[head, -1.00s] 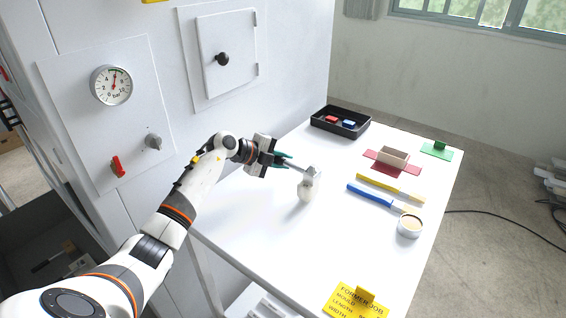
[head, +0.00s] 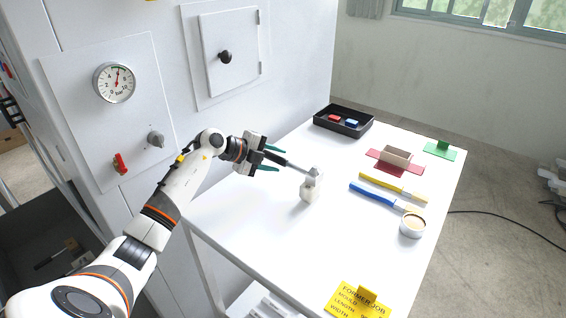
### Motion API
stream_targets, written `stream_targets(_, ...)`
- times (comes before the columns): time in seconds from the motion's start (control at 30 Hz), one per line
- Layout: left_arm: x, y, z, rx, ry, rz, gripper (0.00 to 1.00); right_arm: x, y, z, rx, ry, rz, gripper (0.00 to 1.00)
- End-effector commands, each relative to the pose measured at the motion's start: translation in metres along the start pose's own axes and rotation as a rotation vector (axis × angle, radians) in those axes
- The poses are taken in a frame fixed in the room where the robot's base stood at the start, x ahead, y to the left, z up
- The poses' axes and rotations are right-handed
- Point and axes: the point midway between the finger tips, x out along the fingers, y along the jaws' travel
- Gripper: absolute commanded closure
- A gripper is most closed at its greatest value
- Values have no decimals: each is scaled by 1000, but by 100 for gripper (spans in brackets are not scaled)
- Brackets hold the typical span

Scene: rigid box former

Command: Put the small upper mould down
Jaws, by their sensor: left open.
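The small upper mould (head: 309,190) is a pale block with a grey metal top part. It appears to stand upright on the white table (head: 260,235), near its middle. A thin handle (head: 290,164) with a dark end sticks out from it toward the upper left. My left gripper (head: 271,159) is open, its teal fingertips apart on either side of the dark handle end in the picture. I cannot tell whether a finger touches the handle. My right gripper is not in view.
A black tray (head: 343,131) holds red and blue blocks at the back. A yellow job card (head: 357,301) is in front. The table's front left is clear.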

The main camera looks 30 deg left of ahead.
Motion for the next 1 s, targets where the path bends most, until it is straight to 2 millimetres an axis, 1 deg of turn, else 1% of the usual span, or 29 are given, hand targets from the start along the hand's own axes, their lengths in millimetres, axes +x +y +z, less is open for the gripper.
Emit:
stream_targets(0.03, -12, -2, -2, 5, 5, -2, 57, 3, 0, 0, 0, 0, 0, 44)
stream_targets(0.2, -46, -2, -1, 4, 3, -4, 57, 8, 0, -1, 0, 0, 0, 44)
stream_targets(0.3, -62, -2, -1, 2, 2, -2, 57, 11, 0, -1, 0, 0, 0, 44)
stream_targets(0.4, -72, -1, 0, 1, 1, -1, 57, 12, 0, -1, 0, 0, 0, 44)
stream_targets(0.57, -79, 0, 0, 0, 0, 0, 57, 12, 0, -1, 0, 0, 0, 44)
stream_targets(1.0, -79, 0, 0, 0, -1, 0, 57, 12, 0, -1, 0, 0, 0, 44)
